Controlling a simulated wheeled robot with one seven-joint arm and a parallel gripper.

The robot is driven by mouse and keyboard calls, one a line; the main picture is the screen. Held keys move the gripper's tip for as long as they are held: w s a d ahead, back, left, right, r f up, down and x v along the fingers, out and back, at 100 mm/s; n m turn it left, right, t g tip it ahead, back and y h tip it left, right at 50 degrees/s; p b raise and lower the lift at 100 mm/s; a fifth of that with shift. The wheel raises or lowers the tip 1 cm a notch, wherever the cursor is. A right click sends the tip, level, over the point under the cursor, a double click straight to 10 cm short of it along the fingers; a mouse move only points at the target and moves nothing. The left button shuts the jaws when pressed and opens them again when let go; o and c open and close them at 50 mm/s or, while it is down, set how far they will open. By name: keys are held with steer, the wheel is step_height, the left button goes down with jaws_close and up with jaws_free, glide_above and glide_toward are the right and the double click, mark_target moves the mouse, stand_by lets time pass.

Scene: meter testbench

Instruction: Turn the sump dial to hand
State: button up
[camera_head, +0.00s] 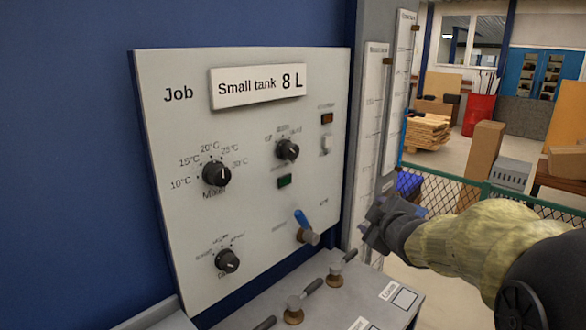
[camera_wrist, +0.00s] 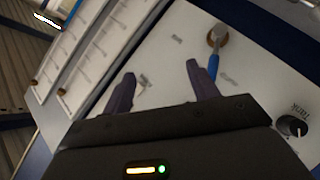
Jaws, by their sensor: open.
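The control panel (camera_head: 180,250) carries several black dials. The upper right dial (camera_head: 287,150) has small blurred position words above it, which may read off, auto and hand; the name below it is unreadable, so I cannot be sure it is the sump dial. Its pointer setting is too small to tell. My gripper (camera_head: 368,232) is right of the panel, apart from all dials. In the wrist view its two dark fingers (camera_wrist: 162,85) are spread and empty before the panel. A black dial (camera_wrist: 291,127) shows at that view's lower right, apparently the panel's lower left one.
A mixer dial (camera_head: 216,173) and a lower left dial (camera_head: 227,261) share the panel. A blue-handled lever (camera_head: 302,222) sticks out between my gripper and the dials; it also shows in the wrist view (camera_wrist: 213,68). Brass valves (camera_head: 293,310) stand below. Tall gauges (camera_head: 372,130) flank the panel.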

mark_target(295, 152)
steer(key=a+r+n+y+b, duration=0.2)
steer(key=r+n+y, duration=0.3)
steer(key=n, duration=0.6)
steer(key=a+r+n+g+y+b, duration=0.1)
steer(key=a+r+n+y+b, duration=0.2)
steer(key=r+n+y, duration=0.3)
steer(key=s+n+b, duration=0.1)
steer(key=n, duration=0.3)
steer(key=shift+a+n+y, duration=0.3)
steer(key=shift+n+y, duration=0.1)
steer(key=shift+r, duration=0.15)
steer(key=p+x, duration=0.3)
steer(key=x, duration=1.4)
steer(key=shift+w+a+f, duration=0.15)
steer(key=shift+a+f, duration=0.1)
steer(key=shift+c, duration=0.2)
steer(key=c, duration=0.9)
